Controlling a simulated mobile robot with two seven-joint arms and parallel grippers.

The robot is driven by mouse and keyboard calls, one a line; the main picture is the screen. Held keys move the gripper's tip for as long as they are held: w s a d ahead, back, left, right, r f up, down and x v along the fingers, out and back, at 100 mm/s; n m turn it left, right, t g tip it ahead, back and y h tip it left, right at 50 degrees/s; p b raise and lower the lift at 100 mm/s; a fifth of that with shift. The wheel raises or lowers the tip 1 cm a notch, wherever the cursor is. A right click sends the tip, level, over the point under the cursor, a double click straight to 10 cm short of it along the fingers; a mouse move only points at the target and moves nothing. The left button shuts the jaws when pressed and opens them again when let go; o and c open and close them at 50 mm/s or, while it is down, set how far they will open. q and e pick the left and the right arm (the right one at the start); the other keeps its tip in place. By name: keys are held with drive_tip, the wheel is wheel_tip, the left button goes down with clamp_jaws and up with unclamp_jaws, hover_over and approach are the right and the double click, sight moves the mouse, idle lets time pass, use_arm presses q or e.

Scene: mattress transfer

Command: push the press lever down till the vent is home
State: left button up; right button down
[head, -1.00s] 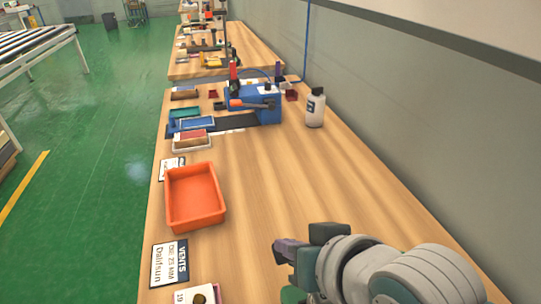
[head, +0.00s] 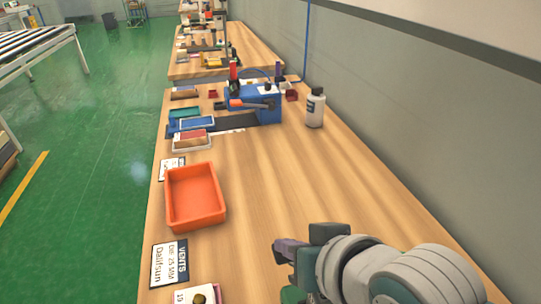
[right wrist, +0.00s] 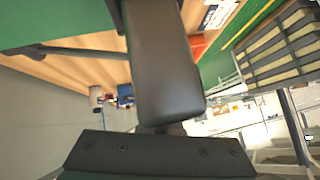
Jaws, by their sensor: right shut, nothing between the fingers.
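The blue press (head: 262,102) stands on the workbench toward its far end. A lever with an orange grip (head: 238,103) and a dark rod lies about level across its front. I cannot make out a vent in the press at this distance. My right gripper (head: 280,248) is at the near right, above the bench, well short of the press; it is shut and empty. In the right wrist view a dark finger (right wrist: 160,60) fills the middle, and the press (right wrist: 125,92) is small behind it. My left gripper is not in view.
An orange tray (head: 194,196) sits at the bench's left edge, with a VENTS sign (head: 169,263) nearer. A white bottle (head: 315,108) stands right of the press. Small trays (head: 197,123) lie left of it. The bench middle is clear; a wall runs along the right.

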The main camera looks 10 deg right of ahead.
drive_tip(key=shift+r+p, duration=0.45)
drive_tip(key=shift+p, duration=0.1)
wheel_tip(320, 180, up, 4)
drive_tip(key=p, duration=0.4)
drive_tip(key=shift+d+r+p, duration=0.1)
drive_tip(key=shift+r+p, duration=0.1)
drive_tip(key=shift+p, duration=0.1)
drive_tip(key=s+a+v, duration=0.1)
drive_tip(key=a+v, duration=0.1)
drive_tip(key=v, duration=0.6)
drive_tip(key=shift+s+d, duration=0.25)
drive_tip(key=shift+d, duration=0.05)
drive_tip(key=shift+r, duration=0.15)
